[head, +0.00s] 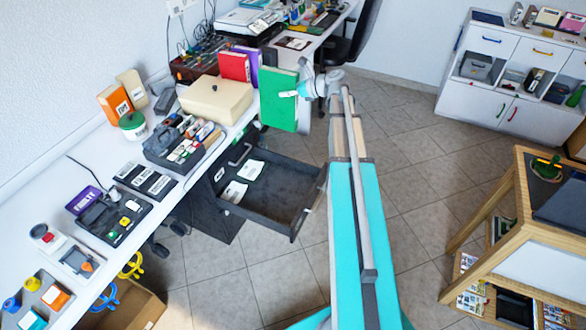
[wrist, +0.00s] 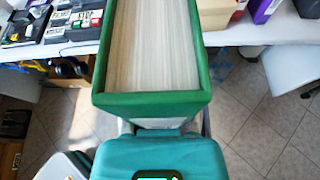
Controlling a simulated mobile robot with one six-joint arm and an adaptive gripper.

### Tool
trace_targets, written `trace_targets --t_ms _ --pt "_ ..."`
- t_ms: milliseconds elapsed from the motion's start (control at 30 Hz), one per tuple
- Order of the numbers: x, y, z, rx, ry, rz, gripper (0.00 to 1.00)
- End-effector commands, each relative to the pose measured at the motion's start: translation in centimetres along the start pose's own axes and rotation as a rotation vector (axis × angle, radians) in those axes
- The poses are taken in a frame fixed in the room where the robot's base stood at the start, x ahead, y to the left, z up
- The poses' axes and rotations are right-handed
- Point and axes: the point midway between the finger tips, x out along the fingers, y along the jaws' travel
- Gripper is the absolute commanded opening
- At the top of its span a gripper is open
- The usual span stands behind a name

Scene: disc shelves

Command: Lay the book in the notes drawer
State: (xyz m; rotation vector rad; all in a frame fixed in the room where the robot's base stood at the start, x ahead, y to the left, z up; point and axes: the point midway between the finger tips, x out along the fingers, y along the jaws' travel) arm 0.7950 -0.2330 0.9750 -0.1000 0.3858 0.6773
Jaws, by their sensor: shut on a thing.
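A green book (head: 279,98) is held upright above the table's edge in the head view. In the wrist view the green book (wrist: 152,50) fills the upper middle, with its white pages toward the camera. My gripper (head: 297,94) is shut on the book; its fingers are mostly hidden in both views. An open dark drawer (head: 290,178) stands pulled out under the white table, below the book. White cards (head: 237,191) lie on the left part of its floor, and the rest of the floor is bare.
The white table (head: 170,205) carries a cream box (head: 216,98), a red book (head: 234,66), a purple book (head: 246,62) and trays of small items. A wooden stand (head: 520,220) is at the right, and a white cabinet (head: 480,100) at the back. Tiled floor lies between.

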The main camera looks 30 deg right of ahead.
Motion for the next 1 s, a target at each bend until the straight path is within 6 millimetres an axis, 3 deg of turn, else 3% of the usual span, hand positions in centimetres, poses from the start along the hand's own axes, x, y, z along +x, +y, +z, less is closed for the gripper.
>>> trace_targets --t_ms 1000 --pt "4.8 0.4 -14.0 0.308 -0.027 0.111 0.0"
